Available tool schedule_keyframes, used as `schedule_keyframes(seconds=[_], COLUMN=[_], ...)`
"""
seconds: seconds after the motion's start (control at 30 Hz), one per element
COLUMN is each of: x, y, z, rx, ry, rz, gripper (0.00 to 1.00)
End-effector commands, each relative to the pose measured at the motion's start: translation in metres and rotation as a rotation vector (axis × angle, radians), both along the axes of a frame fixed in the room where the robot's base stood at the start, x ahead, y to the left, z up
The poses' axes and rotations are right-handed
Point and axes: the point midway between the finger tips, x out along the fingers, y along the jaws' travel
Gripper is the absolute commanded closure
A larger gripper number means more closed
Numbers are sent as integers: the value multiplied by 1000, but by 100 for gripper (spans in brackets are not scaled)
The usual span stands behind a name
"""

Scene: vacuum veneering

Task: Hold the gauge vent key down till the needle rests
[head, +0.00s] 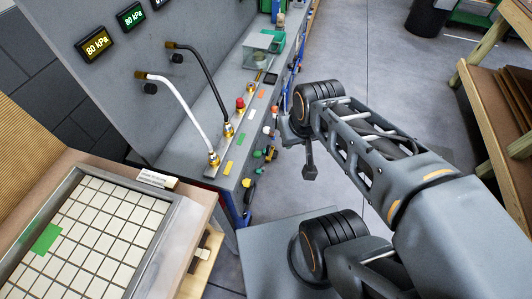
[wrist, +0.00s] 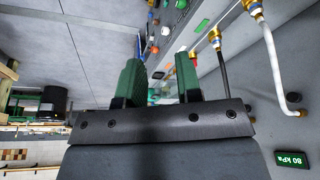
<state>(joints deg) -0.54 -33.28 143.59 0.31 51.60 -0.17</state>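No dial with a needle can be made out, and I cannot tell which control is the gauge vent key. A red-topped knob (head: 240,104) stands on the grey console. Small coloured valves and knobs (head: 268,153) line the console's front edge. Digital readouts on the back panel include an amber one (head: 95,43) and a green one (head: 131,17), both showing 80 kPa. A green readout (wrist: 291,160) also shows in the wrist view. My gripper (wrist: 159,78) is open, its two green fingers apart with nothing held between them. It points towards the console and appears clear of it.
A white hose (head: 184,108) and a black hose (head: 207,82) arch from brass fittings on the console. A gridded bed (head: 92,236) with one green tile lies at lower left. A clear box (head: 262,50) stands farther along. The floor beyond my arm is open.

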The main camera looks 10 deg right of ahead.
Motion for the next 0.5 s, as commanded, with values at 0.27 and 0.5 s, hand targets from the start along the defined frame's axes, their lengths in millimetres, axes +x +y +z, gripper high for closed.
schedule_keyframes(seconds=[0.27,0.5], x=[0,0], y=[0,0], z=[0,0], rx=[0,0], ry=[0,0], rz=[0,0], gripper=[95,100])
